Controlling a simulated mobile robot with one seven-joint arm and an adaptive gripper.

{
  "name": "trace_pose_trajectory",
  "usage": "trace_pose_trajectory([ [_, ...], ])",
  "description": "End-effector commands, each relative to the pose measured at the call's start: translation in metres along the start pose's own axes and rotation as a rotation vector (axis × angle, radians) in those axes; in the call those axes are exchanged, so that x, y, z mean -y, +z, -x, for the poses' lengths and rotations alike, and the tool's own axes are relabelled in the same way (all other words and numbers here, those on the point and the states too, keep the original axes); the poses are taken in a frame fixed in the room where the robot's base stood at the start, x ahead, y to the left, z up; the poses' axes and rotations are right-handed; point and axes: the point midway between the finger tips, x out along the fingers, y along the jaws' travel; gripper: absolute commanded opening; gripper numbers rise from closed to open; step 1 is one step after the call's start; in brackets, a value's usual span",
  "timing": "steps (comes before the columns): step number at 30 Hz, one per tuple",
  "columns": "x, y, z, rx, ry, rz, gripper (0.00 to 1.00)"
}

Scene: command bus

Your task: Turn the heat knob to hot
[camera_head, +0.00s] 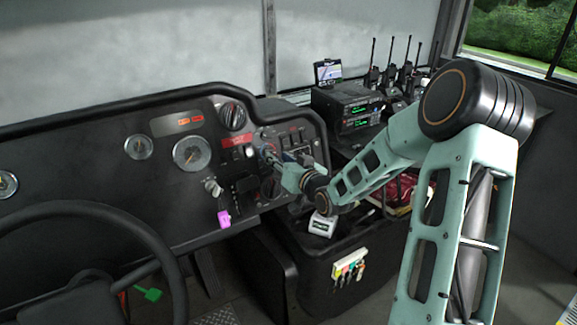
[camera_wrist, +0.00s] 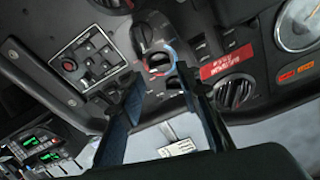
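In the wrist view, a dark round knob (camera_wrist: 158,62) with a blue and red arc around it sits on the black dash panel; I take it for the heat knob. Another knob (camera_wrist: 147,30) is above it and a smaller one is below it, between the fingers. My gripper (camera_wrist: 160,82) has its two dark fingers spread apart, with nothing clearly held. The fingertips are close to the panel around the lower knobs; contact cannot be told. In the head view my gripper (camera_head: 269,158) reaches the dash's right section and hides most of the knobs there.
A round air vent (camera_wrist: 235,92) and a red label (camera_wrist: 227,62) are beside the knobs. A switch block (camera_wrist: 90,57) is on the other side. The steering wheel (camera_head: 100,212) is at lower left. Radios (camera_head: 352,108) stand on the right console.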

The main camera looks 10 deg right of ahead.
Motion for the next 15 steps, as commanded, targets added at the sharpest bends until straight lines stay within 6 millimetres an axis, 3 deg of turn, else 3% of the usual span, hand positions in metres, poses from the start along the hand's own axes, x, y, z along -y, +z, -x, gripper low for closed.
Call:
trace_pose_trajectory([
  [7,-0.001,0.0,0.051,0.001,0.003,0.001,0.31],
  [15,0.0,0.0,0.077,0.0,0.001,0.0,0.31],
])
